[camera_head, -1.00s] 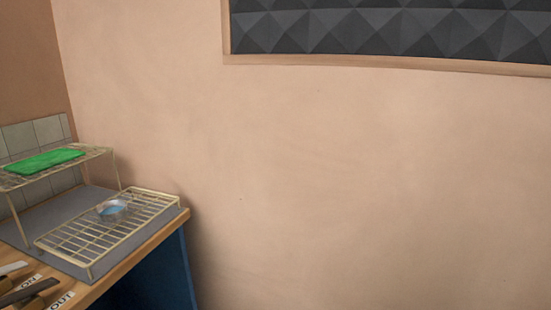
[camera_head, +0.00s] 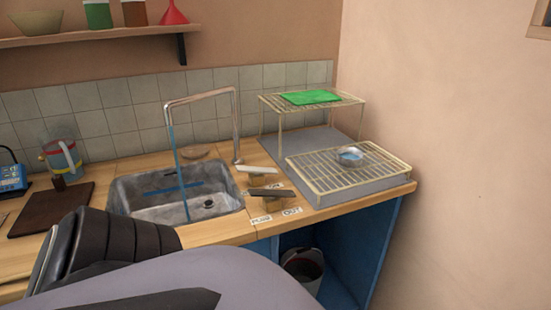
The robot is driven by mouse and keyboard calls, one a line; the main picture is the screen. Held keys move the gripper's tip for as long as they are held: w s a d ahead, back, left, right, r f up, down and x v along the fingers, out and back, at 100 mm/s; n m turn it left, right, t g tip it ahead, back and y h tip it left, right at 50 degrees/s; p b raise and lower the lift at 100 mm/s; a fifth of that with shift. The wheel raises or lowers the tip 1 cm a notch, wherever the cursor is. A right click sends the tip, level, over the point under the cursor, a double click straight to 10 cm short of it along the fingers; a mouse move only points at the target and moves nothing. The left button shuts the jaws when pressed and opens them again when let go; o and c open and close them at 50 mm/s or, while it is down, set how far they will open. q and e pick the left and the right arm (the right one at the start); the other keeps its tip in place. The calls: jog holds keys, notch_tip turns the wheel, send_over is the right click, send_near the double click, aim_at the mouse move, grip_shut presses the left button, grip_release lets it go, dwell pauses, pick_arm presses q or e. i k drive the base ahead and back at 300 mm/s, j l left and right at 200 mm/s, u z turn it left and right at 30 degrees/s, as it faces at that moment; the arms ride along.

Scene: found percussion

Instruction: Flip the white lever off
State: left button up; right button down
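The white lever (camera_head: 258,169) is a pale flat handle on a wooden block, on the counter just right of the sink. A dark lever (camera_head: 272,192) lies in front of it, partly covering the small labels around the two. The bent metal faucet (camera_head: 237,125) reaches over the sink (camera_head: 150,205), and a blue stream of water (camera_head: 179,165) falls from its spout. Neither gripper shows; a part of my own arm fills the lower left foreground and hides the counter's front edge there. Nothing of mine touches the levers in view.
A wire rack (camera_head: 345,178) with a small metal bowl (camera_head: 350,155) stands right of the levers, with a raised rack (camera_head: 340,100) holding a green cloth-like slab behind. A dark board (camera_head: 50,209) lies left of the sink. A bucket (camera_head: 302,265) stands below the counter.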

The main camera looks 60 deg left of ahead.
aim_at(256, 170)
jog(key=u, duration=2.05)
